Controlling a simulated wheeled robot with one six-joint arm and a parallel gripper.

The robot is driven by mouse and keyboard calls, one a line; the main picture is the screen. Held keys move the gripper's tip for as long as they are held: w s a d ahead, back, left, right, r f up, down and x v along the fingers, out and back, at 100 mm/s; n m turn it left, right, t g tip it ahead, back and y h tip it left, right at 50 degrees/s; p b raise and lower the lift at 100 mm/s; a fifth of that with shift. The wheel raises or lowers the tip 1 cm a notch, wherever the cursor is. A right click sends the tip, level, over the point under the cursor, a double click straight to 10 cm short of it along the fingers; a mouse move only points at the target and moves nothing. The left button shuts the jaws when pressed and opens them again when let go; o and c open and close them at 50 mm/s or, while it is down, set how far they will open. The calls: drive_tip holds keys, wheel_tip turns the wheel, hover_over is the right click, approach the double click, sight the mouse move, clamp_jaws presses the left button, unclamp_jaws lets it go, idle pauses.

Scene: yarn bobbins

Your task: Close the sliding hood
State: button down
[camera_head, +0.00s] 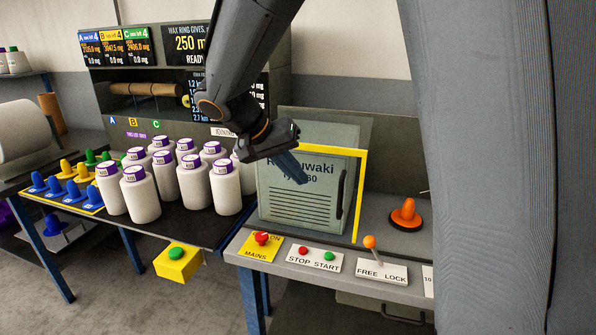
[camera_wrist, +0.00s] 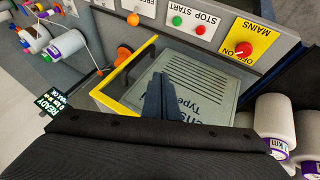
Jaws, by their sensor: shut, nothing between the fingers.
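The grey-green hood (camera_head: 300,205) has dark louvre lines, lettering and an upright black handle (camera_head: 341,195) near its right edge. A yellow frame (camera_head: 361,195) stands just right of it, with a gap between handle and frame. My gripper (camera_head: 303,179) is shut and empty, in front of the hood's lettering and left of the handle. In the wrist view the shut fingers (camera_wrist: 160,82) lie over the hood face (camera_wrist: 205,85), and the yellow frame (camera_wrist: 125,68) shows to their left. I cannot tell whether the fingertips touch the hood.
Several white bobbins (camera_head: 192,182) crowd the table left of the hood. A red mains switch (camera_head: 262,238), stop and start buttons (camera_head: 316,256) and an orange-knobbed lever (camera_head: 370,242) line the front ledge.

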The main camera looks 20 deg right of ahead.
drive_tip(key=d+f+p, duration=0.3)
drive_tip(key=d+f, duration=0.2)
drive_tip(key=d, duration=0.2)
drive_tip(key=shift+s+d, duration=0.2)
drive_tip(key=shift+s, duration=0.2)
